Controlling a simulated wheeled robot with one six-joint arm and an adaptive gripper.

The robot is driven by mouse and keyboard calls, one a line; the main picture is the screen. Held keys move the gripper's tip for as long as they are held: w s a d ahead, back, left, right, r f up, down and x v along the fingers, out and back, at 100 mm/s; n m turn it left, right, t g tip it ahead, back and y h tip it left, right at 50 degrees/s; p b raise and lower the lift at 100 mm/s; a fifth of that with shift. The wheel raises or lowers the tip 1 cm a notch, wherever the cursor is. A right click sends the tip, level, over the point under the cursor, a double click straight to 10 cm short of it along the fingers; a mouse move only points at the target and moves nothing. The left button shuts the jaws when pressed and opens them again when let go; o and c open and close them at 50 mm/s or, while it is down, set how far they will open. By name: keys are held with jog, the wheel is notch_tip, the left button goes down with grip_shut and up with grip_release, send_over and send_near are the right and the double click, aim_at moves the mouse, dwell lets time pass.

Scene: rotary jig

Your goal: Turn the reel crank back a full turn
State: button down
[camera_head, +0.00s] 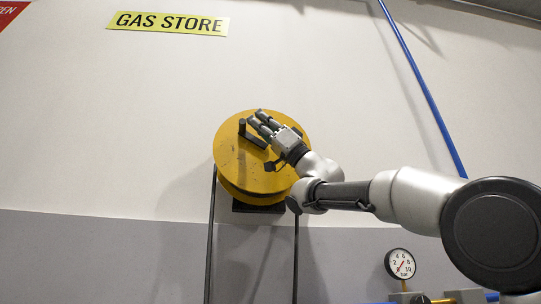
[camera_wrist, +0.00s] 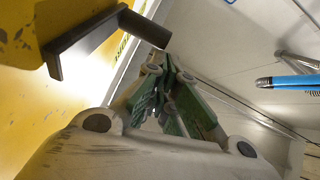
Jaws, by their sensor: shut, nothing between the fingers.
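The yellow reel (camera_head: 232,160) is a round drum on the wall, seen nearly face-on in the head view. Its dark crank (camera_head: 254,138) slants from near the reel's middle up and left to a short upright handle (camera_head: 242,127). In the wrist view the crank arm (camera_wrist: 84,44) and the handle (camera_wrist: 145,27) stand out from the yellow face at upper left. My gripper (camera_head: 256,119) is just right of the handle, over the reel's upper part. In the wrist view its green-padded fingers (camera_wrist: 168,80) are shut and empty, near the handle's free end. I cannot tell whether they touch it.
Two dark lines (camera_head: 296,262) hang below the reel. A blue pipe (camera_head: 425,90) runs down the wall at right. A pressure gauge (camera_head: 400,263) sits at lower right. A GAS STORE sign (camera_head: 168,23) is above left. The wall left of the reel is clear.

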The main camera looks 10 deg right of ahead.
jog(key=shift+a+f+n+g+h, duration=0.2)
jog(key=shift+a+f+h, duration=0.45)
jog(key=shift+f+h, duration=0.3)
jog(key=shift+a+f+n+g+h, duration=0.1)
jog(key=shift+a+f+g+h, duration=0.1)
jog(key=shift+a+f+h, duration=0.7)
jog(key=shift+d+r+h, duration=0.1)
jog(key=shift+d+h, duration=0.15)
jog(key=shift+d, duration=0.05)
dwell(0.4)
